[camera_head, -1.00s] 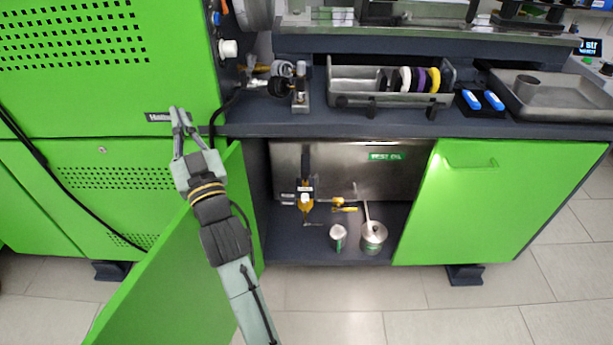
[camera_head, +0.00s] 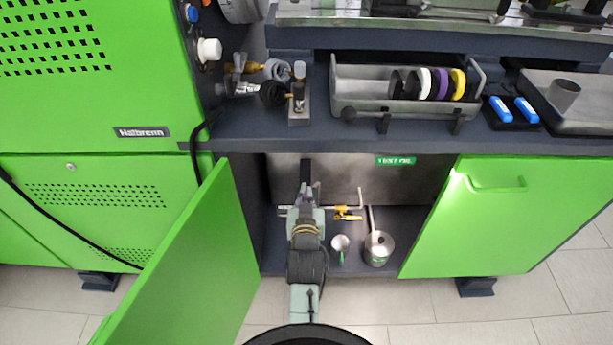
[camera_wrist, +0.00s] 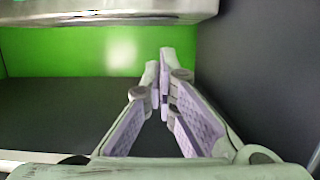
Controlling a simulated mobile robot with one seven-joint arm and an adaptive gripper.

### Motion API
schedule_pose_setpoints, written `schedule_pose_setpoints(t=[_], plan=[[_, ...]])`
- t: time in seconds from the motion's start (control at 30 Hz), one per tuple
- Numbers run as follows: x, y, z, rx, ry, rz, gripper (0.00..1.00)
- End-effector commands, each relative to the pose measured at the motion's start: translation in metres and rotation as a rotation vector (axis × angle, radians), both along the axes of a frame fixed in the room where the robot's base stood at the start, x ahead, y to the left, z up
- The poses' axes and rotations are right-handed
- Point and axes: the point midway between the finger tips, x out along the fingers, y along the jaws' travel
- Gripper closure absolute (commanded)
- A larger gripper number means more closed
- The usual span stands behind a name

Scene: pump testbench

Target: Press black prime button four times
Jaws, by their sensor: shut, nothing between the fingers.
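My gripper (camera_head: 307,190) is inside the open lower cabinet, in front of the filter unit. In the wrist view its two fingers (camera_wrist: 160,75) are together at the tips with nothing between them. A black upright part (camera_head: 305,168) shows just above my fingertips in the head view. I cannot tell whether it is the prime button or whether my fingers touch it. The amber bowl below it is hidden behind my gripper. The wrist view does not clearly show the button.
The steel test oil tank (camera_head: 345,175) is behind my gripper. A yellow valve (camera_head: 346,213), a small cup (camera_head: 340,243) and a can (camera_head: 378,250) stand to the right. The open green door (camera_head: 190,265) is at the left. The bench top (camera_head: 260,135) is above.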

Motion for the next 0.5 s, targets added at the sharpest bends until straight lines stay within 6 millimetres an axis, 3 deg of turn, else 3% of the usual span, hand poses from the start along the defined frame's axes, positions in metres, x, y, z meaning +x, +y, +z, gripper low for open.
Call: schedule_pose_setpoints(t=[0.33, 0.5], plan=[[0.004, 0.0, 0.0, 0.0, -0.002, 0.001, 1.0], [0.026, 0.0, -0.004, -0.001, -0.003, 0.0, 1.0]])
